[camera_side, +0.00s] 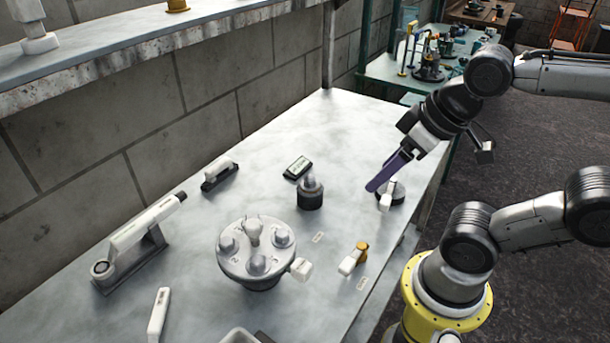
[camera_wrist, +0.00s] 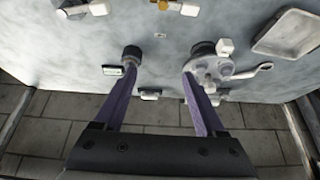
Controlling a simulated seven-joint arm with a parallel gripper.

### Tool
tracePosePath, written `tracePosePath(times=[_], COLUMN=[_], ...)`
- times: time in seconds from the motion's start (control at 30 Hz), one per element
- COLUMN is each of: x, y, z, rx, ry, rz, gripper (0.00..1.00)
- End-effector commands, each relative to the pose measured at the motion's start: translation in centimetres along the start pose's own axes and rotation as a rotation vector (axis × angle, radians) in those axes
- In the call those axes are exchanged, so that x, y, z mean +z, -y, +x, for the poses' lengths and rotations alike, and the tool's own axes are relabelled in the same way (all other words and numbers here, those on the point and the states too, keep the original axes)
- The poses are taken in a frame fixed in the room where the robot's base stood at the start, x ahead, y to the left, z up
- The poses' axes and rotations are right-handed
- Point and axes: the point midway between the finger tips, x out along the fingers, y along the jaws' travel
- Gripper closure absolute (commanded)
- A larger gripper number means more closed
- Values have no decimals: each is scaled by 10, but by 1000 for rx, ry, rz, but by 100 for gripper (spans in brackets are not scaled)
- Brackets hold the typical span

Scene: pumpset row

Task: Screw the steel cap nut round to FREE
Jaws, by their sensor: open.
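A steel domed cap (camera_side: 310,184) on a black round collar (camera_side: 311,201) stands alone mid-bench; the black collar also shows in the wrist view (camera_wrist: 131,54). A round grey flange (camera_side: 228,262) carries several steel domed nuts (camera_side: 257,264) and a winged piece (camera_side: 253,231); the flange also shows in the wrist view (camera_wrist: 208,70). I cannot tell for sure which dome is the task's nut, and no FREE mark is readable. My gripper (camera_side: 376,184) is open and empty above the bench's right side. In the wrist view its purple fingers (camera_wrist: 158,78) are spread wide.
A small display device (camera_side: 297,167) lies behind the collar. A white handled block (camera_side: 220,172), a white tube on a stand (camera_side: 140,232), a brass-ended fitting (camera_side: 353,258) and a tray (camera_wrist: 287,33) surround the flange. A dark-based round part (camera_side: 397,193) sits under my gripper.

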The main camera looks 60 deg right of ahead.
Motion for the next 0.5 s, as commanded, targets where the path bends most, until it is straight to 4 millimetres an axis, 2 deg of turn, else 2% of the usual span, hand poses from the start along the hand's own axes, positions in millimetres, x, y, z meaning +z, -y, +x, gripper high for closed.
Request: tracePosePath(times=[0.1,0.17,0.33,0.5], x=[1,-8,-51,-101], y=[0,0,-4,-16], z=[-2,-10,-20,-10], rx=[0,0,20,71], ry=[10,0,50,138], rz=[76,144,382,616], gripper=[28,28,28,28])
